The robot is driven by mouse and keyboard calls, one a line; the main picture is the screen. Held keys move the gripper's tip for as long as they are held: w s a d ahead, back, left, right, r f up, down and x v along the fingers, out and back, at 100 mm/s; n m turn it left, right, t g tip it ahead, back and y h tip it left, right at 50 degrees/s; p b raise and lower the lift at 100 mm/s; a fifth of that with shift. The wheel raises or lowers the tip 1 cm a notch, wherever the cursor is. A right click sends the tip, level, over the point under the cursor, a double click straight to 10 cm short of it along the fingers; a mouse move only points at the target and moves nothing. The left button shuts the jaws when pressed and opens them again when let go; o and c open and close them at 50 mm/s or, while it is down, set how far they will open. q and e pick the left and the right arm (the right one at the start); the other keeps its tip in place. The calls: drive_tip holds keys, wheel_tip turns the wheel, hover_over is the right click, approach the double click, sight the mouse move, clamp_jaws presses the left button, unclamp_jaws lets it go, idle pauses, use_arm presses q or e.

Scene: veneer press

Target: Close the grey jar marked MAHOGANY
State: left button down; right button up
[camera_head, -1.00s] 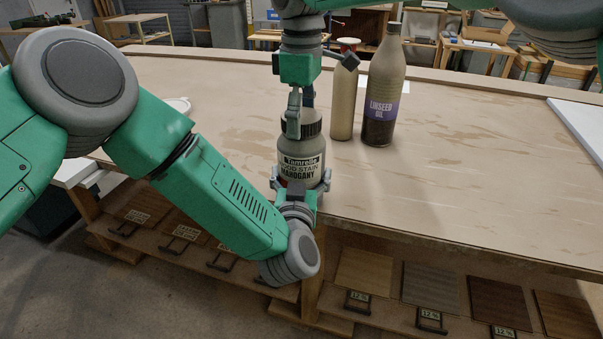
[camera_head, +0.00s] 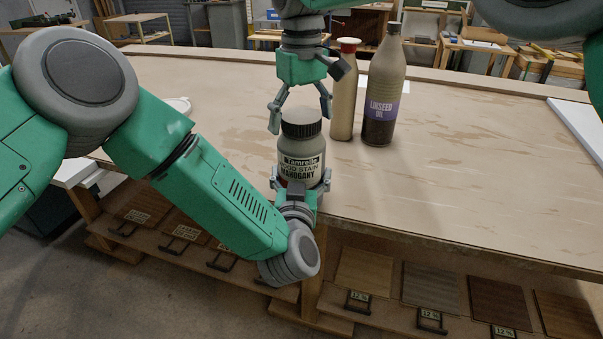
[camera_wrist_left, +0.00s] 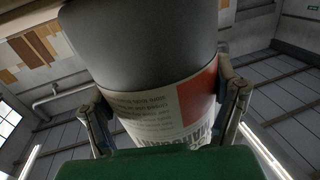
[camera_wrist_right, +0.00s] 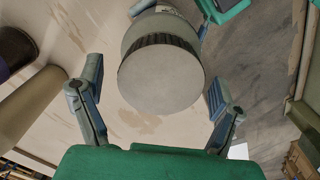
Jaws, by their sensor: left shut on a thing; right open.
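The grey jar marked MAHOGANY (camera_head: 301,163) stands upright at the front edge of the bench, with a ribbed dark lid (camera_head: 301,129) sitting on its top. My left gripper (camera_head: 297,190) is shut on the jar's lower body from the front; its fingers (camera_wrist_left: 165,115) show on both sides of the label in the left wrist view. My right gripper (camera_head: 300,112) is open above the lid, its fingers apart to either side. The right wrist view shows the lid's flat top (camera_wrist_right: 160,78) between the open fingers, touching neither. I cannot tell how tightly the lid sits.
A linseed oil bottle (camera_head: 383,95) and a slimmer tan bottle with a red cap (camera_head: 345,95) stand just right of the jar. Veneer samples (camera_head: 430,285) lie on the shelf below.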

use_arm(q)
drive_tip(key=shift+f, duration=0.1)
use_arm(e)
drive_tip(key=shift+r, duration=2.25)
drive_tip(key=shift+a, duration=0.1)
drive_tip(key=shift+c, duration=0.3)
drive_tip(key=n, duration=0.2)
drive_tip(key=shift+s+a+r+n, duration=0.15)
drive_tip(key=shift+a+r+n, duration=0.15)
drive_tip(key=shift+r, duration=0.1)
drive_tip(key=shift+r+n, duration=0.4)
drive_tip(key=shift+n, duration=0.5)
drive_tip(key=r+n, duration=0.2)
drive_tip(key=n, duration=0.1)
drive_tip(key=shift+w+d+n, duration=0.2)
drive_tip(key=shift+d+n, duration=0.1)
drive_tip(key=shift+d, duration=0.05)
drive_tip(key=shift+f, duration=0.1)
drive_tip(key=shift+f, duration=4)
